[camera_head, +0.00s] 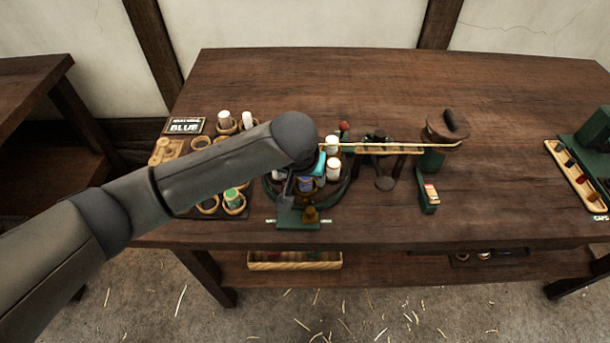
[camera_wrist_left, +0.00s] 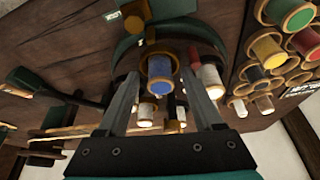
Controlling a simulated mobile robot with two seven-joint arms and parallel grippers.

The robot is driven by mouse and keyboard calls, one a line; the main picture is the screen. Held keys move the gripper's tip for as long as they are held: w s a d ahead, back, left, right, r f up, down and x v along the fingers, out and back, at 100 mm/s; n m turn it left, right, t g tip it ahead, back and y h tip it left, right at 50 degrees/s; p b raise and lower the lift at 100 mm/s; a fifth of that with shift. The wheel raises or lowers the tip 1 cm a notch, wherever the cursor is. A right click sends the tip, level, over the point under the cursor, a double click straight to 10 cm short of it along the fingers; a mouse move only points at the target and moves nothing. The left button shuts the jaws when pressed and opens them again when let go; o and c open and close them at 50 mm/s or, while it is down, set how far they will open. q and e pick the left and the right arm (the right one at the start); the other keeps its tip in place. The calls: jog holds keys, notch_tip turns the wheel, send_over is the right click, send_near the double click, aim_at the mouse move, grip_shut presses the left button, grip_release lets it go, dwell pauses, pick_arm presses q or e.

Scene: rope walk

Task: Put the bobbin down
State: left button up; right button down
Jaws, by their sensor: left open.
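A blue bobbin (camera_wrist_left: 160,67) with wooden ends sits in the round dark green holder in the left wrist view. It also shows in the head view (camera_head: 306,184), partly hidden by my arm. My left gripper (camera_wrist_left: 160,88) is open, with one finger on each side of the blue bobbin in the picture; I cannot tell whether they touch it. In the head view my left gripper (camera_head: 300,188) is over the round holder (camera_head: 345,192), mostly hidden by its own wrist. White bobbins (camera_head: 333,168) stand close by in the holder. My right gripper is out of view.
Left of the holder, a dark rack (camera_head: 239,214) holds wooden rings, some with bobbins, beside a sign reading BLUE (camera_head: 185,126). A thin rope (camera_head: 395,144) runs right to a brown-topped post (camera_head: 447,128). The back of the table (camera_head: 330,80) is clear.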

pick_arm(q)
jog(key=shift+r, duration=0.15)
jog(key=p+v, duration=0.3)
jog(key=v, duration=0.9)
jog(key=shift+w, duration=0.15)
